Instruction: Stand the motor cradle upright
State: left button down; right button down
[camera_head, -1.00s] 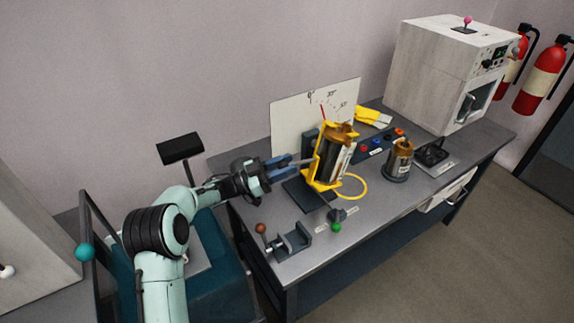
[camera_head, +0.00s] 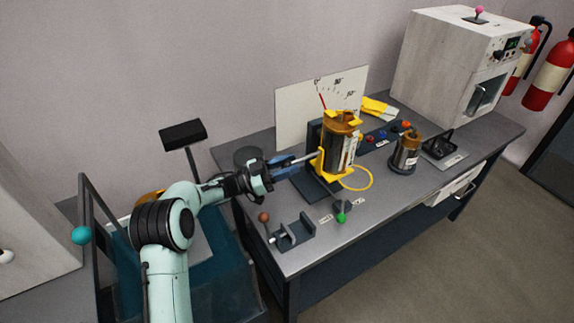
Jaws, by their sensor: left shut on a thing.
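The yellow motor cradle (camera_head: 324,171) holds a dark and silver cylindrical motor (camera_head: 341,148) with a brown top. It sits on a dark base on the grey bench and looks upright or nearly so. A pale rod (camera_head: 310,157) sticks out from the cradle's left side. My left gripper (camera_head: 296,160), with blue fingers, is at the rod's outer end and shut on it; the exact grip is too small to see. A white dial board (camera_head: 294,112) with a red pointer and degree marks stands behind the cradle. My right gripper is not in view.
A yellow ring (camera_head: 371,180) is right of the cradle. A clamp (camera_head: 292,236) and green knob (camera_head: 341,218) are in front. A large grey box machine (camera_head: 440,64) stands at the back.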

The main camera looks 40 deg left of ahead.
pick_arm(q)
jog(key=shift+f, duration=0.25)
jog(key=c, duration=0.8)
grip_release()
jog(key=shift+r, duration=0.15)
notch_tip(320, 180, up, 20)
jog(key=shift+p, duration=1.2)
jog(key=shift+d, duration=0.1)
